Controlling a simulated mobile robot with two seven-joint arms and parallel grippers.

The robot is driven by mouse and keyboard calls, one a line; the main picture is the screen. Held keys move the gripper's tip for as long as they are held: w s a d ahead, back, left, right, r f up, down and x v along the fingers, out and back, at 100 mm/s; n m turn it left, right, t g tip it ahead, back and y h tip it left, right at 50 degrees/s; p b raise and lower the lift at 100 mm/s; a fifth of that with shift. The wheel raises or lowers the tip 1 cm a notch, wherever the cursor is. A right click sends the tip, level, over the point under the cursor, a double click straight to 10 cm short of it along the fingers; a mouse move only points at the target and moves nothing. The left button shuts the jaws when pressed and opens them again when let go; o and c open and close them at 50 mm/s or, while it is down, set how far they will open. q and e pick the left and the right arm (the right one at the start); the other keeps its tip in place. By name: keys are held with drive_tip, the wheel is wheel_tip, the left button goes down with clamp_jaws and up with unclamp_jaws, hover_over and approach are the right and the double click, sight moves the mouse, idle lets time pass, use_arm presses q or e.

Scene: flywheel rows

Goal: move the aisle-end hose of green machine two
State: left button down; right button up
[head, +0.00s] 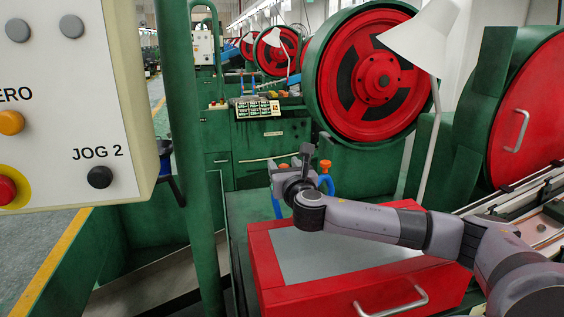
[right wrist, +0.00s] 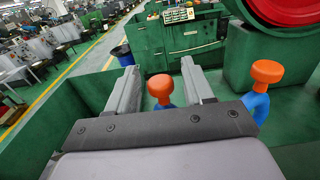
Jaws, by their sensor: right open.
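Two blue hoses with orange caps stand up from a green machine surface. In the right wrist view, the left one, on the aisle side (right wrist: 160,88), shows between the fingers of my right gripper (right wrist: 159,70); its lower part is hidden by the gripper body. The other hose (right wrist: 261,88) stands outside the right finger. In the head view the right-hand hose (head: 326,168) shows beside my right gripper (head: 293,163), and part of the left hose (head: 276,205) shows below it. My right gripper is open; I cannot tell whether it touches the hose. My left gripper is not in view.
A red box with a grey top (head: 270,265) lies under my right arm. A control box marked JOG 2 (head: 125,190) and a green post (head: 185,130) stand at the left. A red flywheel (head: 335,105) and a white lamp (head: 425,40) stand behind. A yellow floor line (right wrist: 45,92) edges the aisle.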

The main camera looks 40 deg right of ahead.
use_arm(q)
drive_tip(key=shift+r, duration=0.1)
use_arm(e)
drive_tip(key=shift+x, duration=1.05)
clamp_jaws()
drive_tip(key=shift+w, duration=0.1)
